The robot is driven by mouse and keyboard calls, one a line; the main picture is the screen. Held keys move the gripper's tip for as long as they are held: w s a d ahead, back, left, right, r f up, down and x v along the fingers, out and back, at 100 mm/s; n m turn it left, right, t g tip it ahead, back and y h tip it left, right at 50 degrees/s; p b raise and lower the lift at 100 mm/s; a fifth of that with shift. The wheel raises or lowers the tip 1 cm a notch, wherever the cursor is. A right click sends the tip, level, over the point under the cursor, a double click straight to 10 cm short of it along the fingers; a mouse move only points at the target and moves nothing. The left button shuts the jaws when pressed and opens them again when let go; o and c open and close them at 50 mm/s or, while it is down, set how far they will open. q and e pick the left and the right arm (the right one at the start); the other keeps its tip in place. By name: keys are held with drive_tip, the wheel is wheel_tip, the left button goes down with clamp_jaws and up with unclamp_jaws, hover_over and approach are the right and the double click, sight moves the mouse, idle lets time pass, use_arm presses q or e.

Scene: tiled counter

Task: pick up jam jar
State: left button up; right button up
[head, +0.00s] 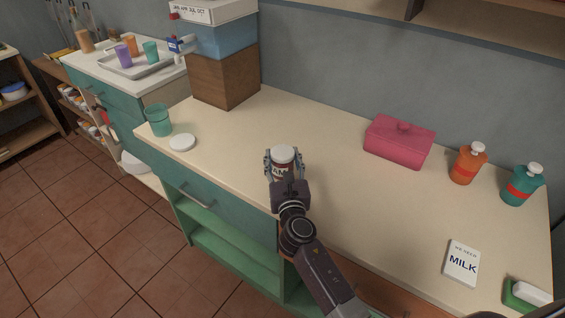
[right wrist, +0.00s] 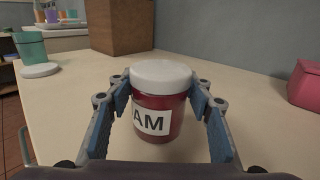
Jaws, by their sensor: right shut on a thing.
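The jam jar (head: 283,160) has a white lid, a dark red body and a white label. It stands upright at the counter's front part in the head view. In the right wrist view the jar (right wrist: 160,100) fills the middle, with "AM" readable on its label. My right gripper (head: 285,172) is around the jar, one finger on each side, and is shut on it. The wrist view shows the blue finger pads (right wrist: 163,115) beside the jar's left and right sides. I cannot tell whether the jar's base touches the counter. My left gripper is not in view.
A teal cup (head: 159,120) and a round white lid (head: 182,143) lie left of the jar. A brown box (head: 224,82) stands behind. The counter around the jar is clear.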

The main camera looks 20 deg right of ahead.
drive_tip(key=c, duration=0.5)
drive_tip(key=shift+r, duration=0.1)
drive_tip(key=shift+c, duration=0.9)
drive_tip(key=shift+r, duration=0.15)
